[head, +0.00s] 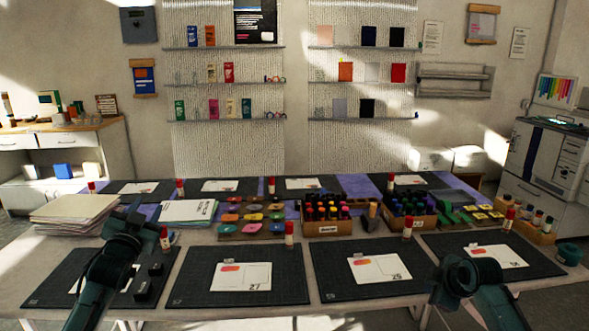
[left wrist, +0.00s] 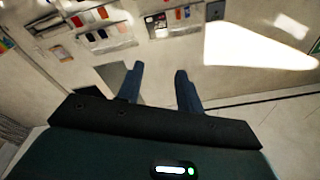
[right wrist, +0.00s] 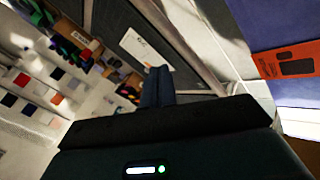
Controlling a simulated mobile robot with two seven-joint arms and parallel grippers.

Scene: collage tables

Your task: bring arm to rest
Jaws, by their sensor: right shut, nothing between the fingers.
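My left arm rises from the lower left of the head view, with the left gripper (head: 134,208) over the left front black mat (head: 50,291). In the left wrist view the two blue-grey fingers (left wrist: 158,78) stand apart with nothing between them, so it is open and points towards the wall. My right gripper (head: 452,270) is at the right in the head view, at the front of the table near the right front mat. In the right wrist view its fingers (right wrist: 158,72) are pressed together and empty.
The long table holds black mats with cards (head: 379,269), red-capped glue sticks (head: 289,233), a paper stack (head: 72,210), coloured pads (head: 240,215) and wooden crates of bottles (head: 330,229). A small black block (head: 146,289) lies near the left arm. Wall shelves (head: 225,47) stand behind.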

